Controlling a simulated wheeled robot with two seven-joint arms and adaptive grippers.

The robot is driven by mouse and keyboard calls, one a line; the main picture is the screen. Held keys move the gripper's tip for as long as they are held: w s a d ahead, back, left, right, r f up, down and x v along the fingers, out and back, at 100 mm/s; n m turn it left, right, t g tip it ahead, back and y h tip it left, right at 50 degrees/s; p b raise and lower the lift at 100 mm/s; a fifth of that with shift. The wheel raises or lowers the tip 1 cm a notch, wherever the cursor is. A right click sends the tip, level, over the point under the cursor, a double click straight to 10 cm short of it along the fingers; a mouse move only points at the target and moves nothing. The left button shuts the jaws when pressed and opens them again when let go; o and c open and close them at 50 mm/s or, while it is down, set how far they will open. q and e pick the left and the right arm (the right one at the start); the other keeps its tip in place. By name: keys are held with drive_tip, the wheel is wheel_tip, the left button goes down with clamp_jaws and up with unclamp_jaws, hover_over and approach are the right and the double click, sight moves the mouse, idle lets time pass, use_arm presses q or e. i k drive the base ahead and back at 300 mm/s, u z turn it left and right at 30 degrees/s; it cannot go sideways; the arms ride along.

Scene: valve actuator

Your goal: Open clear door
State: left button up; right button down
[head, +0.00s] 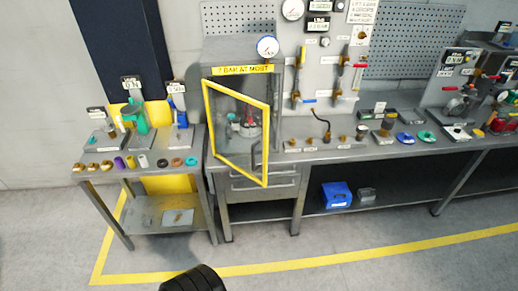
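The clear door (236,85) has a yellow frame and a dark handle (257,155) near its right edge. It is on the front of a grey cabinet (240,50) on the workbench, under a yellow sign reading "7 BAR AT MOST" (243,70). The door's left edge lies along the cabinet's left side. Its right edge sits lower and stands out from the cabinet, so the door looks partly open. A device with red parts (248,122) shows inside. Neither gripper can be made out; only a dark ribbed part of mine shows at the bottom edge.
A side table (150,195) with several small parts stands left of the cabinet. The bench (330,155) to the right carries fittings and rings, with a blue bin (336,195) below. Drawers (262,183) are under the door. The floor in front is clear, with a yellow line (330,257).

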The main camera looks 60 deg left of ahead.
sight(205, 83)
drive_tip(key=u, duration=1)
drive_tip(key=i, duration=0.9)
drive_tip(key=u, duration=1.05)
